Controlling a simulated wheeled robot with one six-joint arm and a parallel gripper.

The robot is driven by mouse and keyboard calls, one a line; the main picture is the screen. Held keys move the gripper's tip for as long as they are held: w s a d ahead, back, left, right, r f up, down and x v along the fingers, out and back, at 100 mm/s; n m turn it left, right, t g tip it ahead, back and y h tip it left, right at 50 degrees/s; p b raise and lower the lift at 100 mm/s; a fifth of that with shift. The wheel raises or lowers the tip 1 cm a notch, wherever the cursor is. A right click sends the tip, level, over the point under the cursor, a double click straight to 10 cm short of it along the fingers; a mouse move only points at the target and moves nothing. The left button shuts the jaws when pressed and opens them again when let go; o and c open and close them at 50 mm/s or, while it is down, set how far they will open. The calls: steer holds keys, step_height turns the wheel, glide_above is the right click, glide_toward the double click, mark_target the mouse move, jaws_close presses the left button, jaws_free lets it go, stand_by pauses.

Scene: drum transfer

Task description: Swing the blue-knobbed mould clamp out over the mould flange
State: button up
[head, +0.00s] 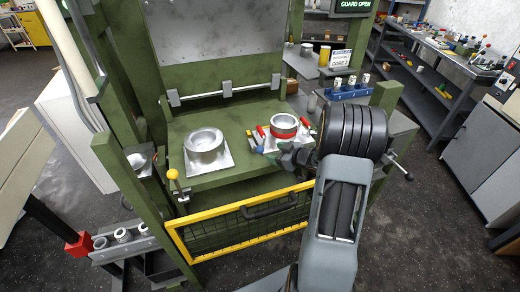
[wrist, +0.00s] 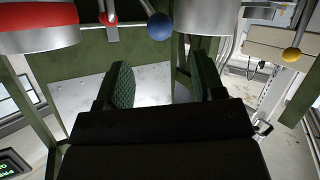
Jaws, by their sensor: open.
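The blue knob (wrist: 160,26) of the mould clamp sits on a short grey lever at the top of the wrist view. It lies just beyond my gripper, apart from the fingers. In the head view a small blue spot (head: 258,149), probably this knob, shows left of my gripper (head: 284,152). The red-banded mould (head: 284,126) stands on a pale plate on the green press bed, with red clamp parts at its sides. Its red band (wrist: 38,14) shows at top left in the wrist view. My gripper (wrist: 165,82) is open and empty. My gripper and arm hide part of the flange.
A second, plain silver mould (head: 206,144) stands on the bed to the left; its silver wall (wrist: 212,16) shows in the wrist view. A yellow-knobbed lever (head: 173,174) stands at the bed's front left. A yellow-framed mesh guard (head: 246,226) crosses the front. Green posts flank the bed.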

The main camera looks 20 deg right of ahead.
mark_target(263, 150)
steer(key=x, duration=0.9)
jaws_close()
steer(key=shift+w, duration=0.1)
stand_by(0.4)
